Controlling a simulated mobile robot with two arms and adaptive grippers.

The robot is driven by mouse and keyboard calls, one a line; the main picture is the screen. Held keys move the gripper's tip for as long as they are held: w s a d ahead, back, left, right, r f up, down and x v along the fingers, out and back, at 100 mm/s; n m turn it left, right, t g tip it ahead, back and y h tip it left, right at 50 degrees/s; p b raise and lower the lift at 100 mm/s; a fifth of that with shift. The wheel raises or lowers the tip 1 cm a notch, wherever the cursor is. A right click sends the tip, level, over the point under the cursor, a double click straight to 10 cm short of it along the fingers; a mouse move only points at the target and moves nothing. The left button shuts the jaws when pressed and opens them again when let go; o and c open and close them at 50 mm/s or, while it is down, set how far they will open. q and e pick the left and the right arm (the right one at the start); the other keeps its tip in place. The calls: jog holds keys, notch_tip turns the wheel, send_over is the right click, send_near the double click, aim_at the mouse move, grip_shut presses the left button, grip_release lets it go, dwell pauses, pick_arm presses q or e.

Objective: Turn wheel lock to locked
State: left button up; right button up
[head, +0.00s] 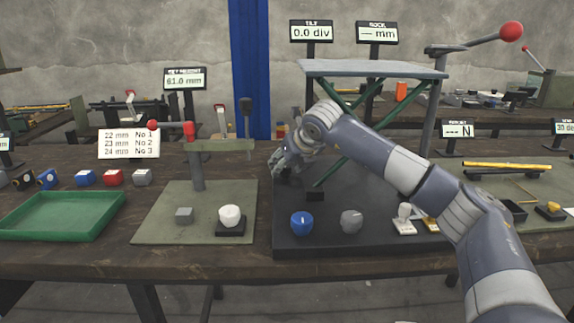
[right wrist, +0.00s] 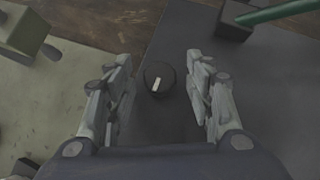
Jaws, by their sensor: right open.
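A round black knob (right wrist: 158,79) with a white pointer mark sits on the dark base plate (right wrist: 180,40) in the right wrist view. The mark stands nearly upright there, leaning slightly right at the top. It may be the wheel lock, but no label shows. My right gripper (right wrist: 160,66) is open, with one finger on each side of the knob and gaps on both sides. In the head view the right gripper (head: 283,167) points down at the left edge of the black plate and mostly hides the knob. My left gripper is out of view.
The plate carries a green-legged lift table (head: 375,68), a blue knob (head: 302,223) and a grey knob (head: 351,221). A press (head: 198,170) stands left of my gripper. A green tray (head: 62,215) lies farther left. My right arm crosses over the plate.

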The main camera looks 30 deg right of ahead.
jog(key=c, duration=1)
jog(key=shift+c, duration=0.2)
